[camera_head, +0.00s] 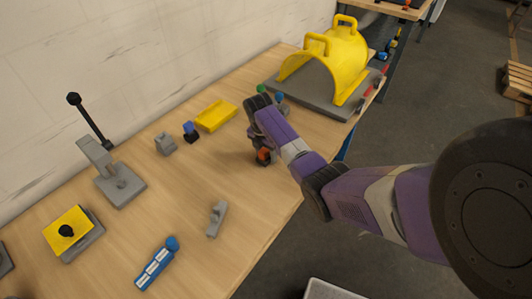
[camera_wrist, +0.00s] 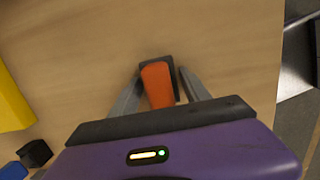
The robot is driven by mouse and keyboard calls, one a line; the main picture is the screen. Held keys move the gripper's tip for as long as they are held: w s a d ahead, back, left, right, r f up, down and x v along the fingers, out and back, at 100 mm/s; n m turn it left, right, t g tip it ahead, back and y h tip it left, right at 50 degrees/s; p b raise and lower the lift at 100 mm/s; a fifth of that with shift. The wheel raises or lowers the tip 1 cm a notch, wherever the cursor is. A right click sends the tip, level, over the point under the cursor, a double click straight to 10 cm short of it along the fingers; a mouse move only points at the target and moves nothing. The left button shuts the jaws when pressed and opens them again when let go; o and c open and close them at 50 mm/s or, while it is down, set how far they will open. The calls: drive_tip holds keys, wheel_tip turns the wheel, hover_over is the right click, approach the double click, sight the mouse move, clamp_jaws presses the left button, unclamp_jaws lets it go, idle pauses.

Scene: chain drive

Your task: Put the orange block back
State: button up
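The orange block (camera_wrist: 158,86) shows in the wrist view between the two fingers of my gripper (camera_wrist: 160,72), with a dark part (camera_wrist: 172,62) at its far end and right side. The fingers stand apart on either side of the block, with a visible gap on the right. Whether the left finger touches it I cannot tell. In the head view the orange block (camera_head: 263,155) is a small patch low over the wooden table, partly hidden by my gripper and dark parts.
On the wooden table (camera_head: 185,215), a yellow tray (camera_head: 216,115) and a blue-and-black piece (camera_head: 190,131) lie left of my gripper. A yellow arched cover (camera_head: 338,62) on a grey base stands beyond. A grey piece (camera_head: 216,219) and a blue tool (camera_head: 156,265) lie nearer.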

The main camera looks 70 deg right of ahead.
sight(263, 151)
drive_tip(key=shift+o, duration=0.5)
drive_tip(key=shift+r, duration=0.25)
drive_tip(key=r, duration=0.4)
drive_tip(key=a+r, duration=0.1)
drive_tip(key=r, duration=0.6)
drive_tip(key=shift+w+a+r, duration=0.2)
drive_tip(key=shift+a+r, duration=0.15)
